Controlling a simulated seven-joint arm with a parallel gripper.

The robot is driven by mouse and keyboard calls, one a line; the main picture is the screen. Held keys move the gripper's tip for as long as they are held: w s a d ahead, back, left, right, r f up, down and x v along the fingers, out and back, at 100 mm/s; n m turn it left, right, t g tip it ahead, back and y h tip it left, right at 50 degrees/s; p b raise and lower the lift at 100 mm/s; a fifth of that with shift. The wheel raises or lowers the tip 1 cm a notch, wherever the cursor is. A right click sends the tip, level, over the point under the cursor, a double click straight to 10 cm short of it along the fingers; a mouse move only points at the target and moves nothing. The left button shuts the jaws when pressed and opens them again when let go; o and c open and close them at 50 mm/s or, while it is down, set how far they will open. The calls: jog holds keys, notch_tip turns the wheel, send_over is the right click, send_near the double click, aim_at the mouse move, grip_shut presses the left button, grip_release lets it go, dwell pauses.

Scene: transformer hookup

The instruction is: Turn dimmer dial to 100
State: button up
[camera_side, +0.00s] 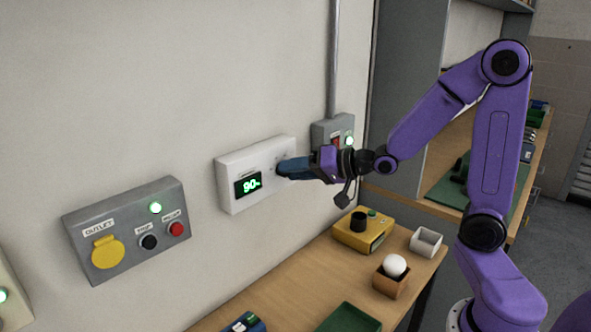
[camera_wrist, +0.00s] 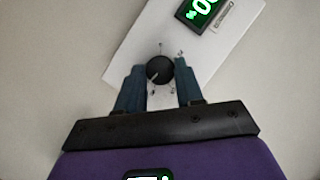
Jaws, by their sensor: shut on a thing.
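The dimmer is a white wall box (camera_side: 233,203) with a dark display (camera_side: 248,185) that reads 90 in green. Its dial (camera_wrist: 159,70) is a round black knob with a light pointer mark, seen in the wrist view on the white box (camera_wrist: 135,52). My gripper (camera_side: 283,167) reaches the right part of the box from the right. Its two blue fingers, seen in the wrist view (camera_wrist: 159,82), are shut on the dial, one on each side. In the side view the fingers hide the dial. The wrist view shows only part of the display (camera_wrist: 201,12).
A grey outlet box (camera_side: 125,228) with a yellow cover and buttons is on the wall at left. A grey switch box (camera_side: 330,131) is just behind my gripper. Below, the wooden bench (camera_side: 285,288) holds a yellow device (camera_side: 364,233), a white bulb (camera_side: 395,265) and a small white box (camera_side: 426,242).

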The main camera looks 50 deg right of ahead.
jog(key=shift+d+f+m+t+y, duration=0.1)
jog(key=shift+m+t+y, duration=0.3)
jog(key=shift+m, duration=0.5)
jog(key=shift+f+m+t+y, duration=0.1)
jog(key=shift+m+t+y, duration=0.25)
jog(key=shift+m, duration=0.55)
jog(key=o, duration=1)
jog(key=shift+o, duration=0.2)
jog(key=shift+r, duration=0.1)
jog(key=shift+a+r+n+g+h, duration=0.15)
jog(key=shift+n+g+h, duration=0.25)
jog(key=shift+n+h, duration=0.8)
jog(key=shift+a+r+n+g+h, duration=0.15)
jog(key=shift+n+g+h, duration=0.4)
jog(key=shift+n, duration=1.1)
jog(key=shift+a+r+n+g+h, duration=0.1)
jog(key=shift+a+n+g+h, duration=0.1)
jog(key=shift+n+h, duration=1.1)
